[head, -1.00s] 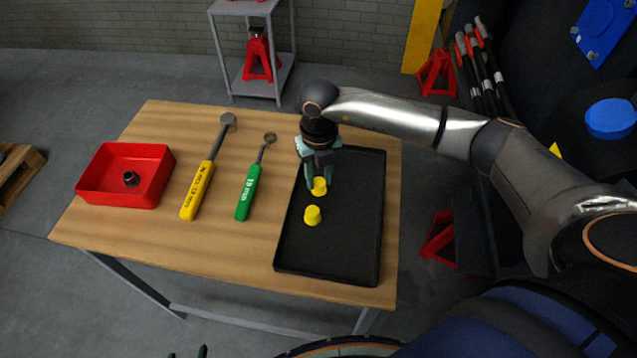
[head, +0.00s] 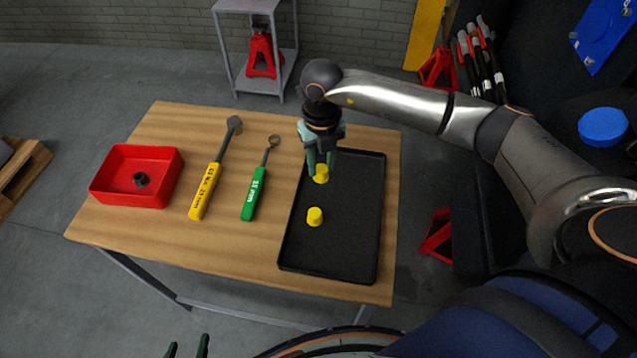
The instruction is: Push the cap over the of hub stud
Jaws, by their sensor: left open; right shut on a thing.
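My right gripper (head: 320,170) reaches in from the right over the black tray (head: 350,230). It points down and is shut on a yellow cap (head: 321,175), which seems to be a little above the far part of the tray. A second yellow cap (head: 314,216) stands on the tray, nearer to me. My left gripper (head: 186,349) shows only as two dark fingertips at the bottom edge, apart and empty, in front of the table. I cannot make out a hub stud in this view.
On the wooden table (head: 150,235) lie a yellow-handled tool (head: 206,190), a green-handled tool (head: 254,193) and a red bin (head: 105,190) with a dark nut (head: 141,180). Dark machinery with a blue round part (head: 603,127) stands at the right. The tray's near part is clear.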

